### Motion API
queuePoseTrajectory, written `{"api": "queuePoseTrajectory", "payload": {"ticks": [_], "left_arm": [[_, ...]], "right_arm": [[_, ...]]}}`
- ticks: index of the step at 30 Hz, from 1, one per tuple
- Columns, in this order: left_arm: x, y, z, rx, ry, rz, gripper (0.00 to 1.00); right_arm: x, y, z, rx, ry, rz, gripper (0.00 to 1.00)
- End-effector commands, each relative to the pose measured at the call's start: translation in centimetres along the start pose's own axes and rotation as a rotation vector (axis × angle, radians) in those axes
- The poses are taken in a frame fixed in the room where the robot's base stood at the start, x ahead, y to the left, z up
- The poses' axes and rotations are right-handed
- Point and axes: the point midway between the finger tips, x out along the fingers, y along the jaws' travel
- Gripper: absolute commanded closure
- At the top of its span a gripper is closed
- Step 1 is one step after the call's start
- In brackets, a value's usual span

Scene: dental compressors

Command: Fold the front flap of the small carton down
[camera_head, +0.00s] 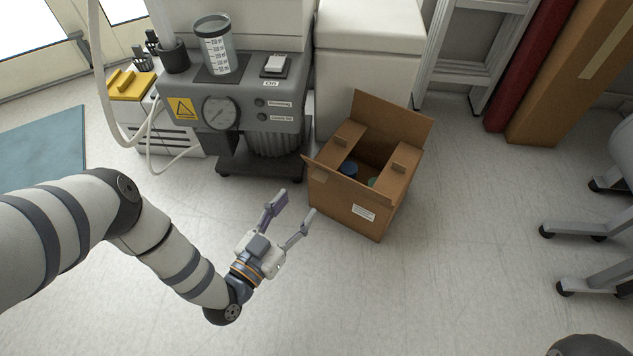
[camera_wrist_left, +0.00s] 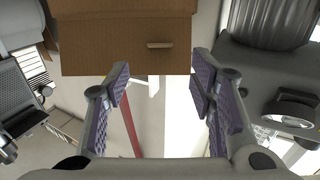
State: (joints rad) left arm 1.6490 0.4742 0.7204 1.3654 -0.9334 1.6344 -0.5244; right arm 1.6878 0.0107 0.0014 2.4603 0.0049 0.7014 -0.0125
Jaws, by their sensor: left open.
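The small brown carton (camera_head: 384,199) stands open on the floor, right of the compressor. Its back flap (camera_head: 392,118) stands up, and its two side flaps lie inward over the opening, each with a small tab. The front flap (camera_head: 333,180) leans outward along the near edge, on the side of my left gripper (camera_head: 296,206). That gripper is open and empty, its fingertips left of and apart from the carton. In the left wrist view, brown cardboard (camera_wrist_left: 115,45) is above the open left gripper (camera_wrist_left: 158,82). My right gripper is not in view.
The grey compressor (camera_head: 250,95), with a gauge (camera_head: 220,112), stands to the left of the carton, close by. A white cabinet (camera_head: 368,60) is behind it. Wheeled legs (camera_head: 590,230) stand at the right. The floor in front of the carton is clear.

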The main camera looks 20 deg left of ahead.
Motion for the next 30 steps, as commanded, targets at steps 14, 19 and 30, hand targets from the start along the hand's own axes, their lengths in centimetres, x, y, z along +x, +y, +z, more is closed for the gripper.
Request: {"api": "queuePoseTrajectory", "payload": {"ticks": [14, 19, 30], "left_arm": [[8.1, 0.0, 0.2, -0.001, -0.003, 0.0, 0.5], [8.2, 0.1, 0.1, -0.001, -0.004, 0.001, 0.5], [8.1, 0.1, 0.1, -0.001, -0.004, 0.001, 1.0]], "right_arm": [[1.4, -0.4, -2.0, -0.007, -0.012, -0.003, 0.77], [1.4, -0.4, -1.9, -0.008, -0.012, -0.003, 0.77], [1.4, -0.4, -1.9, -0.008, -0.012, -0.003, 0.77]]}}
